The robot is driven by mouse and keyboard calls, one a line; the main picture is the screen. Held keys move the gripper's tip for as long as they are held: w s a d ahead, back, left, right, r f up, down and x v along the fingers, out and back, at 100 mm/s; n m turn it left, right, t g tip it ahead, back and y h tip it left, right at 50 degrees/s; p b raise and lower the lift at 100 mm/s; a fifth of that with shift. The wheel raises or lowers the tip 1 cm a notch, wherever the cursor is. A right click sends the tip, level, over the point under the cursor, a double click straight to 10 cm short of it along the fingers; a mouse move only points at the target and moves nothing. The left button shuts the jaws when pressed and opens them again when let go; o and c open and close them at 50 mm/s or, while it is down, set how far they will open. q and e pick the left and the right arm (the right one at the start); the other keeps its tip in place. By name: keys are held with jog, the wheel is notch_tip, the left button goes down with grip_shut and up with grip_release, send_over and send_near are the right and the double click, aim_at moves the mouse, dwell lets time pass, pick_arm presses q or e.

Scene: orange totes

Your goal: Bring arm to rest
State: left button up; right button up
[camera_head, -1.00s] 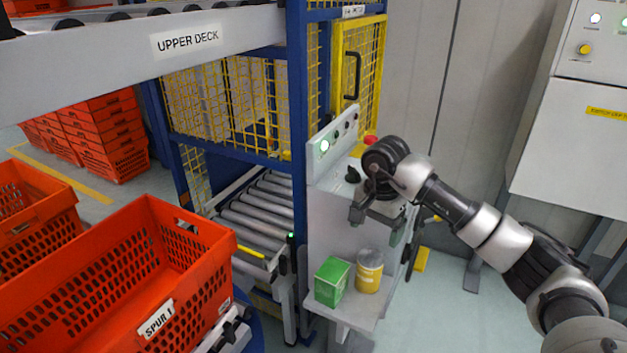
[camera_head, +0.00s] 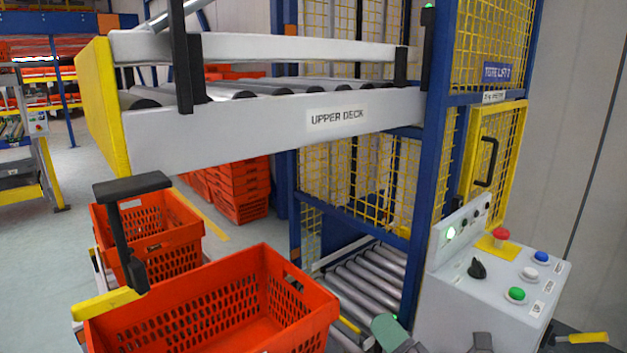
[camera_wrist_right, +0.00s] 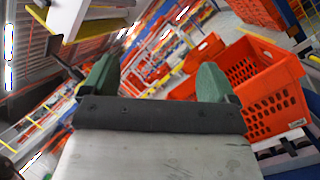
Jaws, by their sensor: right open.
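My right gripper (camera_head: 434,343) shows only in part at the bottom edge of the head view, in front of the control box. A green-padded finger is at the left and a dark part at the right; the rest of the arm is cut off below. In the right wrist view the gripper (camera_wrist_right: 155,79) has its two green fingers spread wide, with nothing held between them. An orange tote (camera_wrist_right: 262,85) shows beyond the right finger, apart from it. My left gripper is in neither view.
The control box (camera_head: 450,290) with red, blue, white and green buttons stands at right. Orange totes (camera_head: 215,318) (camera_head: 152,238) stand at lower left. The upper deck conveyor (camera_head: 260,133) crosses above them. A lower roller conveyor (camera_head: 372,283) runs into the yellow-mesh lift.

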jog(key=s+d+f+m+g+h, duration=0.25)
jog(key=d+f+m+h, duration=0.35)
jog(key=m, duration=0.5)
jog(key=s+d+f+m+g+h, duration=0.1)
jog(key=s+d+f+m+h, duration=0.2)
jog(key=f+m+h, duration=0.6)
jog(key=s+f+m+g+y, duration=0.1)
jog(key=s+f+m+g, duration=0.35)
jog(key=s, duration=0.55)
jog(key=s+f+m+g+y, duration=0.1)
jog(key=s+f+m+g, duration=0.2)
jog(key=s+m+g, duration=0.5)
notch_tip(320, 180, down, 25)
jog(key=s+n, duration=0.1)
jog(key=n, duration=0.2)
jog(key=s+d+f, duration=0.2)
jog(key=s+f, duration=1.5)
jog(key=shift+d+f+g, duration=0.15)
jog(key=shift+d+g, duration=0.25)
